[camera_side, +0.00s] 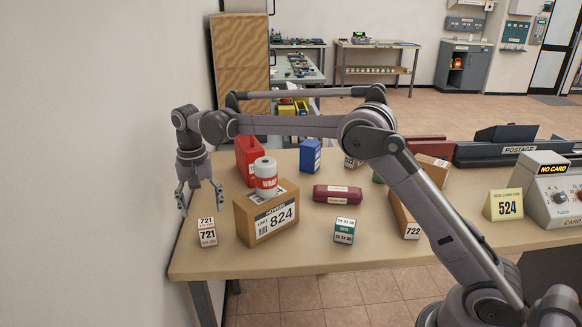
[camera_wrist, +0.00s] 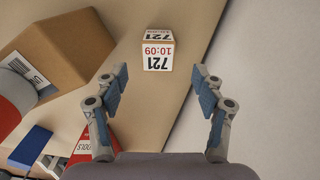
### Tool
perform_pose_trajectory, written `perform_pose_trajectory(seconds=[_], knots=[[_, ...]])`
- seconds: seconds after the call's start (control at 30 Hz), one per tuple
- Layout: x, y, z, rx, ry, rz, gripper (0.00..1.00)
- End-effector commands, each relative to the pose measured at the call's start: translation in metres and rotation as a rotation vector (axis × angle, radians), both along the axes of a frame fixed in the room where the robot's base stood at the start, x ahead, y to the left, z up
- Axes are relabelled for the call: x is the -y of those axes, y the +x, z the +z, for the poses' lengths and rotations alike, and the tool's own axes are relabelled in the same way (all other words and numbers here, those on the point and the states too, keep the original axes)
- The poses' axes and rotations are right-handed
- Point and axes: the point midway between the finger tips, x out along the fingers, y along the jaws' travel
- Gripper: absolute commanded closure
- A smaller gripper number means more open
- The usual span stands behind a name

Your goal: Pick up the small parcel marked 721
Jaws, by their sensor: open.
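The small parcel marked 721 (camera_side: 207,236) is a little white-faced box with red and black print, upright near the table's left end. It also shows whole at the top middle of the wrist view (camera_wrist: 157,52), where it reads 721 and 10:09. My gripper (camera_side: 199,204) hangs above the table's left edge, behind and above the parcel in the side view. In the wrist view my gripper (camera_wrist: 162,95) is open, with nothing between its blue-padded fingers. The parcel lies ahead of the fingertips, apart from them.
A larger carton marked 824 (camera_side: 266,212) stands right of the parcel, with a white-and-red WRAP roll (camera_side: 265,175) on top. A red box (camera_side: 249,160) is behind it. The wall (camera_wrist: 258,110) runs along the table's left side. A small 3270-like block (camera_side: 344,231) sits farther right.

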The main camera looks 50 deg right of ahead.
Motion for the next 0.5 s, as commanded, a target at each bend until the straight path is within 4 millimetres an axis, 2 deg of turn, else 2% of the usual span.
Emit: perform_pose_trajectory(seconds=[0.27,0.5], knots=[[0.001,0.000,-0.020,0.000,0.000,0.000,0.31],[0.003,-0.001,-0.053,0.001,0.000,0.000,0.31]])
